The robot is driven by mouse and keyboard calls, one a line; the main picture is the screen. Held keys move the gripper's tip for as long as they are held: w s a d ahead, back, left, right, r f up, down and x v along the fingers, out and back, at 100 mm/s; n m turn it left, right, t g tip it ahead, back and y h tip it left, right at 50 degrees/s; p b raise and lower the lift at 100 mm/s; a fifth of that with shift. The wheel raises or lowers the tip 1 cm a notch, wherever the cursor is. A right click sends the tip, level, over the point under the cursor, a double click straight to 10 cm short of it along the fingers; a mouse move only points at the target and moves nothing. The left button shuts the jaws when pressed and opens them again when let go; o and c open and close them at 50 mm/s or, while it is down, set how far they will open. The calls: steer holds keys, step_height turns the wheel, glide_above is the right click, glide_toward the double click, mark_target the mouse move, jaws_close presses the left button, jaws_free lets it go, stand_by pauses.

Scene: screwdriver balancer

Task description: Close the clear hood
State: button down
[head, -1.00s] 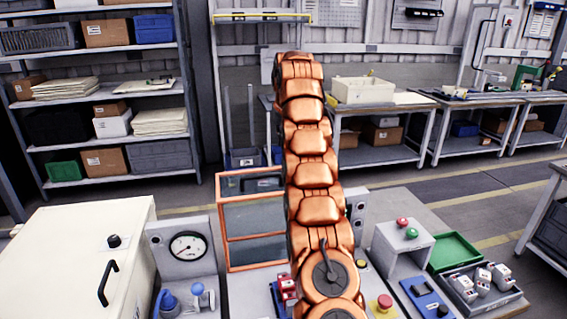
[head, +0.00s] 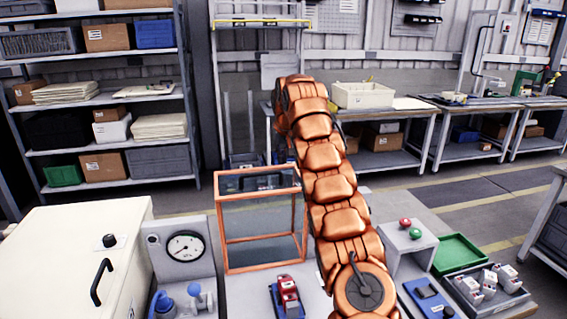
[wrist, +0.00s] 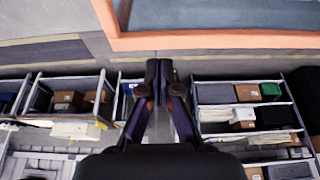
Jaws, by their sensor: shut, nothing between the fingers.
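The clear hood (head: 305,218) is an orange-framed box with see-through panes, left of my arm on the bench in the head view. I cannot tell from this view how far it is open. In the wrist view an orange frame edge (wrist: 220,41) with a bluish pane runs across the top right, beyond the fingers and apart from them in the picture. My gripper (wrist: 160,68) is shut and empty in the wrist view. In the head view the gripper is hidden behind my orange arm.
A gauge box (head: 185,247) stands left of the hood and a white cabinet (head: 60,255) farther left. A red device (head: 288,296) sits in front of the hood. A grey button box (head: 405,240), green tray (head: 460,256) and parts bin (head: 488,290) are right of my arm.

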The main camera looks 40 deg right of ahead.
steer(key=shift+s+a+b, duration=0.35)
steer(key=shift+s+b, duration=0.05)
steer(key=shift+s, duration=0.4)
steer(key=shift+s+a+f+b, duration=0.15)
steer(key=shift+s+b, duration=0.1)
steer(key=shift+b, duration=0.3)
